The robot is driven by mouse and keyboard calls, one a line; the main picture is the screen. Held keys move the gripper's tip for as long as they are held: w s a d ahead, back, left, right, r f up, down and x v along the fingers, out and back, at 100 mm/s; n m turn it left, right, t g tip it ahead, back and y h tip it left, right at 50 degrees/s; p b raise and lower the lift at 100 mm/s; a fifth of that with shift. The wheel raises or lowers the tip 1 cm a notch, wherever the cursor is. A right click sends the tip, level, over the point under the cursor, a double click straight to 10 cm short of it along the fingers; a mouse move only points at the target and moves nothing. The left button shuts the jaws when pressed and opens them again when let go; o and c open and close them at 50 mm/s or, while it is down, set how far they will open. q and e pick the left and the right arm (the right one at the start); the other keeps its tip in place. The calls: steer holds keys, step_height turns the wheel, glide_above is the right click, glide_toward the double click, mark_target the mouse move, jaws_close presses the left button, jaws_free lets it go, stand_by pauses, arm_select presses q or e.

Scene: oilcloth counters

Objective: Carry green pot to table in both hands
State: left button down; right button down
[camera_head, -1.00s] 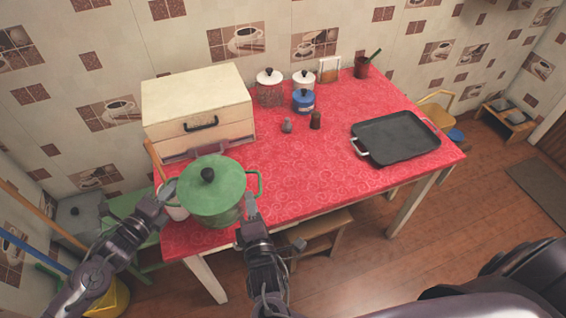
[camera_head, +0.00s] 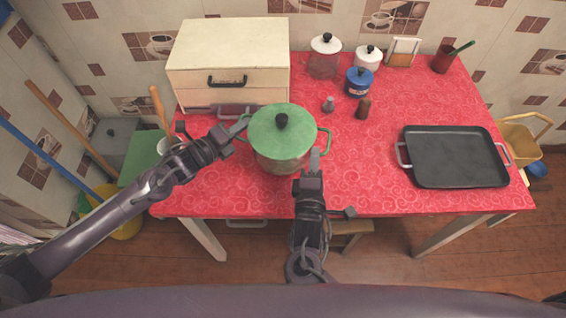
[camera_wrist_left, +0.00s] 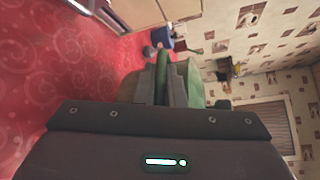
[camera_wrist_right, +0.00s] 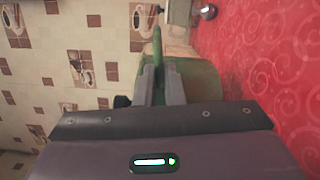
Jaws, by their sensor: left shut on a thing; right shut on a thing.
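The green pot (camera_head: 282,148), with a green lid and black knob, is upright over the front left part of the red table (camera_head: 380,195). My left gripper (camera_head: 241,126) is shut on its left handle, and the left wrist view shows the fingers around the green handle (camera_wrist_left: 163,68). My right gripper (camera_head: 314,160) is shut on its right handle, also between the fingers in the right wrist view (camera_wrist_right: 158,70). I cannot tell whether the pot's base touches the cloth.
A cream bread box (camera_head: 228,65) stands behind the pot. A black tray (camera_head: 455,158) lies at right. Jars (camera_head: 325,57), a blue pot (camera_head: 358,82) and small shakers (camera_head: 364,107) stand at the back. Cloth between pot and tray is clear.

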arm_select(q)
steer(key=shift+d, duration=0.1)
arm_select(e)
steer(key=shift+w+r, duration=0.1)
steer(key=shift+r, duration=0.05)
